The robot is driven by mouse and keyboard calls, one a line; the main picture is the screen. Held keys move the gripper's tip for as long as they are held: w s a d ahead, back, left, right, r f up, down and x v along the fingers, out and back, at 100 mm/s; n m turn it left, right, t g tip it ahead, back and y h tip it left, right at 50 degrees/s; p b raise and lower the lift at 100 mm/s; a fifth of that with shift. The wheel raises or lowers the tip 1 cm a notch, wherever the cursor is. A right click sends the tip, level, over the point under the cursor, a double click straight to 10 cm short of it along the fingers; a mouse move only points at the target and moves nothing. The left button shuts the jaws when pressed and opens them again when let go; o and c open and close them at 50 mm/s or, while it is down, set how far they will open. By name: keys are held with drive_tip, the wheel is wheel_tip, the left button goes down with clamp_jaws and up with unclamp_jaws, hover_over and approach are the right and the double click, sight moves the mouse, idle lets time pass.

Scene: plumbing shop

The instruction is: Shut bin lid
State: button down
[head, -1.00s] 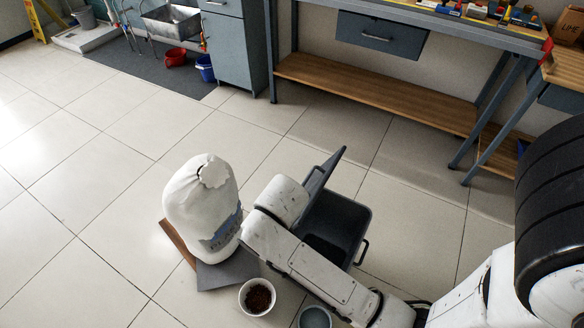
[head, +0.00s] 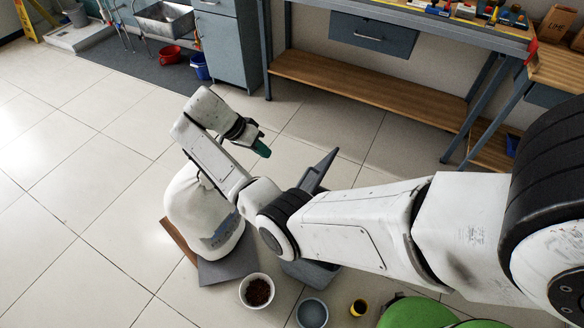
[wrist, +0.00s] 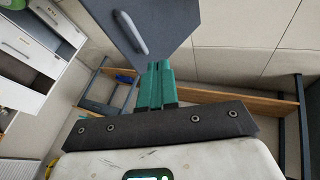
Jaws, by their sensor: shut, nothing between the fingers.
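The dark grey bin (head: 312,273) stands on the tiled floor, mostly hidden behind my arm. Its lid (head: 318,170) is open, standing steeply up above the arm. My gripper (head: 263,149) is raised to the upper left of the lid, apart from it in the head view. Its teal fingers are shut with nothing between them. In the wrist view, the fingers (wrist: 158,66) show in front of a grey panel with a bar handle, which looks like the lid (wrist: 165,22); whether they touch cannot be told.
A white sack (head: 190,212) stands left of the bin under my forearm. A workbench with a wooden shelf (head: 370,93) stands behind. Floor at left is clear.

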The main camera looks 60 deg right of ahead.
drive_tip(key=s+d+f+p, duration=0.1)
drive_tip(key=s+d+f, duration=0.2)
drive_tip(key=s+f, duration=0.5)
drive_tip(key=shift+f, duration=0.55)
drive_tip(key=shift+s, duration=0.1)
